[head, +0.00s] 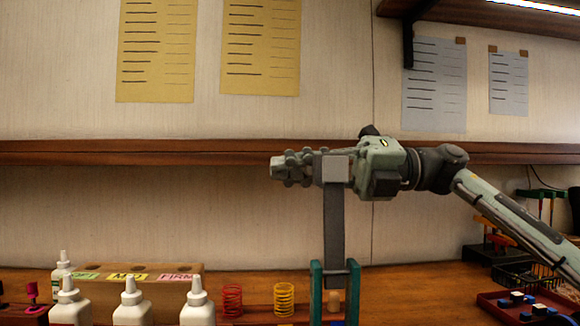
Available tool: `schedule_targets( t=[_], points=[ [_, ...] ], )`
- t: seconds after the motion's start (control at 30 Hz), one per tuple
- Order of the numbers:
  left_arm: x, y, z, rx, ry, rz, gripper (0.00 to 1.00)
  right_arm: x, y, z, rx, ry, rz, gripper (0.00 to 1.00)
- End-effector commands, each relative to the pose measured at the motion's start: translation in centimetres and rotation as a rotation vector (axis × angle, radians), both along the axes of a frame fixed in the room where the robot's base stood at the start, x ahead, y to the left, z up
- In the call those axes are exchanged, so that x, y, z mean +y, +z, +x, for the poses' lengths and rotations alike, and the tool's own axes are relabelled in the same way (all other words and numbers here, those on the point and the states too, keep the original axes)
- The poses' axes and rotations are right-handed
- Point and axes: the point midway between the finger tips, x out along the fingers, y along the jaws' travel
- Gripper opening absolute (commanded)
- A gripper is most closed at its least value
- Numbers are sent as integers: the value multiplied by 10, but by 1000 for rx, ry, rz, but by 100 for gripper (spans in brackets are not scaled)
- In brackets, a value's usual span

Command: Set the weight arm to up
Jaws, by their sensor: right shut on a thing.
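The weight arm (334,225) is a flat dark grey bar standing about upright. Its foot sits between two teal posts (317,290) on the bench, and a lighter grey block (335,169) shows at its top. My right gripper (290,168) reaches in from the right, level, with its fingers pointing left at the top of the bar. It is shut on the weight arm there; the block hides part of the grip. My left gripper is not in view.
White bottles (133,303) stand at the front left before a wooden block with labels (180,278). A red spring (232,301) and a yellow spring (284,299) stand left of the posts. A dark red tray (525,308) lies at the right. A wooden shelf edge (150,152) runs behind.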

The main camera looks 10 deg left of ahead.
Motion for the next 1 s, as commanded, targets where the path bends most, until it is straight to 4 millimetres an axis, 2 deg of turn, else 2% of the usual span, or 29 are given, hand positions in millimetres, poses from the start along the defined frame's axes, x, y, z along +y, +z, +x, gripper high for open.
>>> schedule_targets(
  t=[0.03,0.13,0.17,0.3,0.33,1.0],
  points=[
    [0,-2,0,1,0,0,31,2,-16,-3,-1,14,-27,0],
    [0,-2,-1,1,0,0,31,2,-16,-3,-1,15,-28,0],
    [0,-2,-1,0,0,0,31,2,-16,-3,-1,15,-28,12],
    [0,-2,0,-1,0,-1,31,3,-16,-3,-1,15,-28,29],
    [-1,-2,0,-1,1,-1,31,3,-16,-3,-2,15,-28,30],
    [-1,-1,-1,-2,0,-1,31,2,-10,-3,-2,13,-21,30]
  ],
)
